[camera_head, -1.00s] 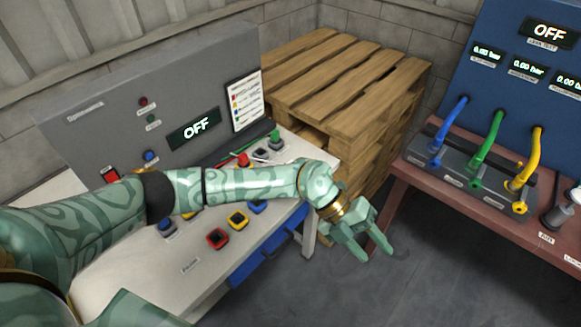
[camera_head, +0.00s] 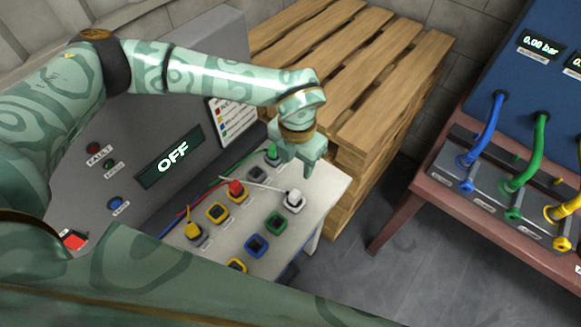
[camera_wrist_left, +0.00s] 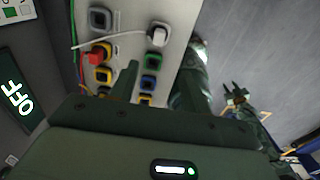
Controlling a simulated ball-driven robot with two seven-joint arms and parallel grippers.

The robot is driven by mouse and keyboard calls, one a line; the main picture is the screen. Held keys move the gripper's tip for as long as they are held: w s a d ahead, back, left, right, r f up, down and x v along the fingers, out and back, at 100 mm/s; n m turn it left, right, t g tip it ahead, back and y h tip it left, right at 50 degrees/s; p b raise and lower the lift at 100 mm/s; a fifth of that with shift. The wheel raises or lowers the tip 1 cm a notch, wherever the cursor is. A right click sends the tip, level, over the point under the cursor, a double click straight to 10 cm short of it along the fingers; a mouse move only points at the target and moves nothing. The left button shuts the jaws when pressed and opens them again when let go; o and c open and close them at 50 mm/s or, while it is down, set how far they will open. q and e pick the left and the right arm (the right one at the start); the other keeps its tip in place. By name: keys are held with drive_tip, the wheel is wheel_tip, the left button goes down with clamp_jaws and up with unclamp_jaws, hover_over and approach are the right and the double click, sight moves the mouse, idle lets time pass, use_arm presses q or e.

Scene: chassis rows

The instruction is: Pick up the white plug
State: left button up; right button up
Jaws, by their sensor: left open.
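The white plug (camera_head: 294,198) stands in a socket near the right edge of the grey-white bench panel, with a white cable running left from it. It also shows in the left wrist view (camera_wrist_left: 158,37), near the top. My left gripper (camera_head: 298,167) is open and empty, above and behind the plug in the head view, apart from it. In the left wrist view its fingers (camera_wrist_left: 156,78) point up the picture toward the plug. A small dark pronged shape (camera_wrist_left: 237,96) at the right of that view looks like my right gripper; its jaws are too small to judge.
A red plug (camera_head: 236,188), a green plug (camera_head: 272,154) and a yellow plug (camera_head: 193,230) stand in nearby sockets. Empty blue (camera_head: 256,246) and green (camera_head: 275,223) sockets lie in front. A wooden pallet stack (camera_head: 350,80) stands behind the bench.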

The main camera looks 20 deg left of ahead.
use_arm(q)
drive_tip(key=w+f, duration=0.1)
drive_tip(key=f, duration=0.1)
hover_over(295, 193)
wheel_tip(295, 193, down, 6)
drive_tip(key=shift+r+b, duration=0.25)
drive_tip(key=shift+b, duration=0.15)
drive_tip(key=f, duration=0.3)
drive_tip(key=shift+w+a, duration=0.1)
drive_tip(key=shift+w, duration=0.1)
drive_tip(key=shift+f, duration=0.2)
drive_tip(key=shift+s+f, duration=0.15)
drive_tip(key=shift+f, duration=0.2)
wheel_tip(295, 193, down, 4)
drive_tip(key=shift+s+r+b, duration=0.1)
drive_tip(key=shift+s+b, duration=0.05)
drive_tip(key=shift+b, duration=0.4)
drive_tip(key=shift+f, duration=0.35)
clamp_jaws()
use_arm(e)
drive_tip(key=shift+s+d+f, duration=0.15)
drive_tip(key=shift+s+f, duration=0.05)
drive_tip(key=shift+f, duration=0.3)
drive_tip(key=shift+s+d+f, duration=0.1)
drive_tip(key=shift+s+f, duration=0.05)
drive_tip(key=shift+f, duration=0.35)
